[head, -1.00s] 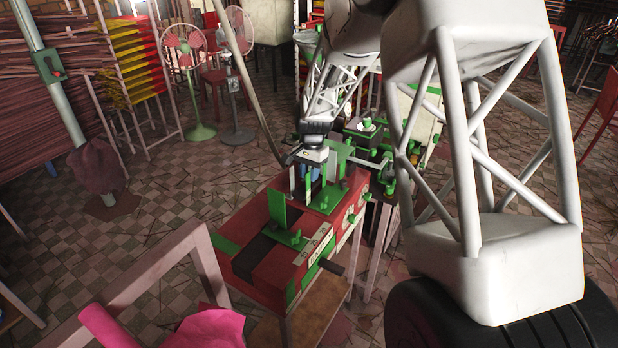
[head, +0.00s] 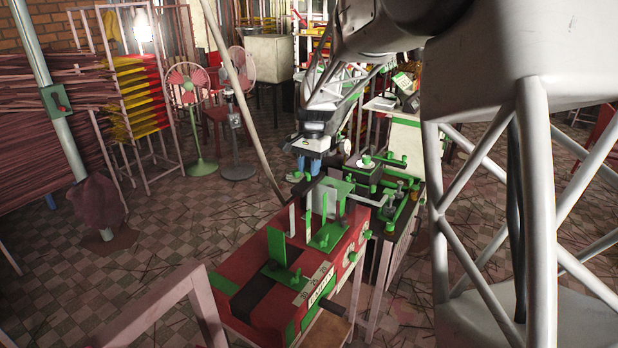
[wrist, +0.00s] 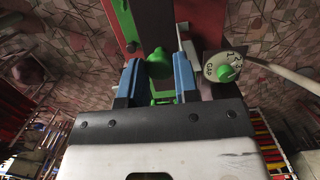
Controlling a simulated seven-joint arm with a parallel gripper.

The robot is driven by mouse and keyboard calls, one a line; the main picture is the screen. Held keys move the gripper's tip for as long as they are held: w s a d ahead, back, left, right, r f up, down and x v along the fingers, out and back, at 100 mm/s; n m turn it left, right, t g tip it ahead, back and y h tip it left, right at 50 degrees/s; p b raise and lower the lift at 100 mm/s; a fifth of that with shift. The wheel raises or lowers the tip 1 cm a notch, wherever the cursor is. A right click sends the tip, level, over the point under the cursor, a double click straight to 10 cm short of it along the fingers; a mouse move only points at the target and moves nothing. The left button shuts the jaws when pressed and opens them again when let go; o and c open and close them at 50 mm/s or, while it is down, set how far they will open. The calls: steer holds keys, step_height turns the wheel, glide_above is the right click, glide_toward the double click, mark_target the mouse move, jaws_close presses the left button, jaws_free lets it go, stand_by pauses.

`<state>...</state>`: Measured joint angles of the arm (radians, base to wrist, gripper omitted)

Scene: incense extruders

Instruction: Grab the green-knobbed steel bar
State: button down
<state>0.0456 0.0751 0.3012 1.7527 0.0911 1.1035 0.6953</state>
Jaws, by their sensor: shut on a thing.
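In the wrist view, my gripper (wrist: 157,72) has its two blue fingers closed around a rounded green knob (wrist: 158,60), taken to be the knob of the steel bar. The bar itself is mostly hidden by the knob and the gripper body. In the head view, my gripper (head: 307,167) is above the far end of the red extruder machine (head: 250,300), fingers pointing down. The knob cannot be made out between the fingers there.
Upright green plates (head: 276,247) stand on the machine top. A white dial with a green knob (wrist: 229,73) is right of the fingers in the wrist view. A long pole (head: 236,75) leans left of my gripper. Green-fitted equipment (head: 400,205) stands close on the right.

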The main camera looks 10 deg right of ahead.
steer(key=shift+r, duration=0.4)
stand_by(0.4)
